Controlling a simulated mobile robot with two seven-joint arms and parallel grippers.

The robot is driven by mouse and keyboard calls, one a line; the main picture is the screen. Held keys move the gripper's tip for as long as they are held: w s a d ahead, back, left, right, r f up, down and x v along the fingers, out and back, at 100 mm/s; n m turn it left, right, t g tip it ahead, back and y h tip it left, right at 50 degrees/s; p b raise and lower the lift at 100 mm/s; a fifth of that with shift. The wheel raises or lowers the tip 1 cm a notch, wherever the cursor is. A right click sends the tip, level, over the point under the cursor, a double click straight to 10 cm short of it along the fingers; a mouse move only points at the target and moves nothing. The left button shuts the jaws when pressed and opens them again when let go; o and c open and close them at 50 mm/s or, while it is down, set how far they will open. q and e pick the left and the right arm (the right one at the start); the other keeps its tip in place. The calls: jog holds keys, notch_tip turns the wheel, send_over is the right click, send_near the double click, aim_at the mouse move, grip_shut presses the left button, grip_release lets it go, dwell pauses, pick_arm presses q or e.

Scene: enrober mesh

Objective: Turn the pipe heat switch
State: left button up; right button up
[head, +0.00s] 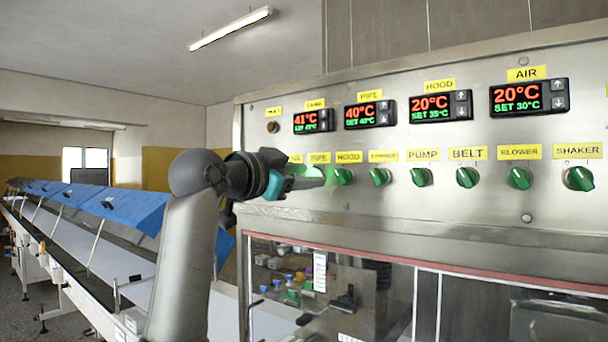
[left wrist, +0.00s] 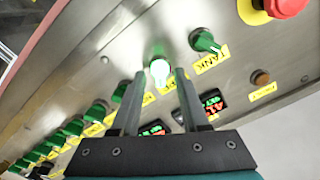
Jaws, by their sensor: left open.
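The pipe heat switch is a green knob under the yellow PIPE label (head: 319,158) on the steel panel. In the head view my left gripper (head: 312,178) is in front of it and largely hides it. In the left wrist view a brightly lit green knob, the pipe switch (left wrist: 158,66), shows between the tips of my open left gripper (left wrist: 159,76). I cannot tell whether the fingers touch it. The knob next to it in that view is the tank switch (left wrist: 205,42). My right gripper is not in view.
The hood switch (head: 343,176) sits close to the right of my left gripper, with several more green knobs beyond. Displays, such as the PIPE one (head: 369,115), are above. A red button (left wrist: 287,6) shows in the left wrist view. A conveyor with blue covers (head: 125,208) runs left.

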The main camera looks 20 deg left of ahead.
pick_arm(q)
grip_shut()
dwell(0.4)
dwell(0.4)
jog(key=n+p, duration=0.4)
jog(key=n, duration=0.1)
jog(key=shift+r+n, duration=0.1)
jog(key=shift+n, duration=0.3)
jog(key=n+p, duration=0.3)
jog(key=n, duration=0.1)
jog(key=shift+a, duration=0.1)
jog(key=shift+n+p, duration=0.9)
jog(key=shift+n, duration=0.2)
